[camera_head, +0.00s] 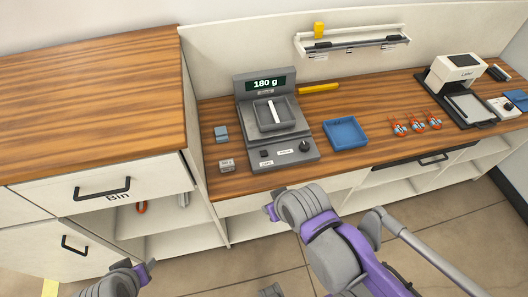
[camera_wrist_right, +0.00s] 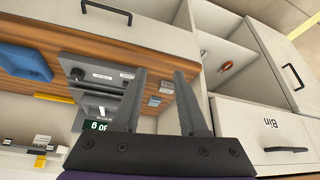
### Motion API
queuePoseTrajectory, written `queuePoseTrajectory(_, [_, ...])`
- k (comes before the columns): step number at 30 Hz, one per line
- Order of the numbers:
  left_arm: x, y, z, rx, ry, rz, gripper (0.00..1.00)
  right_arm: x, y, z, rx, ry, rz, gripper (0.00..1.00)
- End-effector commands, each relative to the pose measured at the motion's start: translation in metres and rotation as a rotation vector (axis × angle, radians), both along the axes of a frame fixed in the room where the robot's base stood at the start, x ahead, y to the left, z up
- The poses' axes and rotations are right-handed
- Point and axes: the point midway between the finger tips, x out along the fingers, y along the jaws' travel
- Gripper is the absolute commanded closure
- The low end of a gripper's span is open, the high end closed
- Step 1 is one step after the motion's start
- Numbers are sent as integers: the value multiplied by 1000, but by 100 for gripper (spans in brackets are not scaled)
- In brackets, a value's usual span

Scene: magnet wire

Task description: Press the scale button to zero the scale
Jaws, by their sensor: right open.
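The grey scale (camera_head: 243,113) stands on the wooden counter, and its display (camera_head: 265,84) reads 180 g. A pale bar (camera_head: 272,111) lies in its weighing tray. The front panel has a round black knob (camera_head: 304,147) at the right and a small dark button (camera_head: 264,154) at the left. My right gripper (camera_head: 270,210) is in front of the counter, apart from the scale. In the right wrist view it (camera_wrist_right: 159,75) is open and empty, with the scale panel (camera_wrist_right: 100,72) beyond it, partly hidden by a finger. My left gripper (camera_head: 148,270) is low at the left; its jaws are unclear.
A blue tray (camera_head: 345,133) sits right of the scale. Small blocks (camera_head: 221,133) and (camera_head: 227,165) lie left of it, and a yellow tool (camera_head: 318,88) behind. Several red-orange items (camera_head: 418,123) and a labelled machine (camera_head: 455,78) stand farther right. A taller cabinet (camera_head: 90,100) bounds the left.

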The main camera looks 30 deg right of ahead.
Motion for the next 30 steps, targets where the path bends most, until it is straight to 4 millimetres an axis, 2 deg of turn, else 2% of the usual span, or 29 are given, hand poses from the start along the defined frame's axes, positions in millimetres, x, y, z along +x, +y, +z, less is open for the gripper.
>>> queuePoseTrajectory(9, [0,0,0,0,0,0,50,0,0,0,0,0,0,60])
queuePoseTrajectory(16, [0,0,0,0,0,0,50,0,0,0,0,0,0,100])
queuePoseTrajectory(30, [0,0,0,0,0,0,50,0,0,0,0,0,0,100])
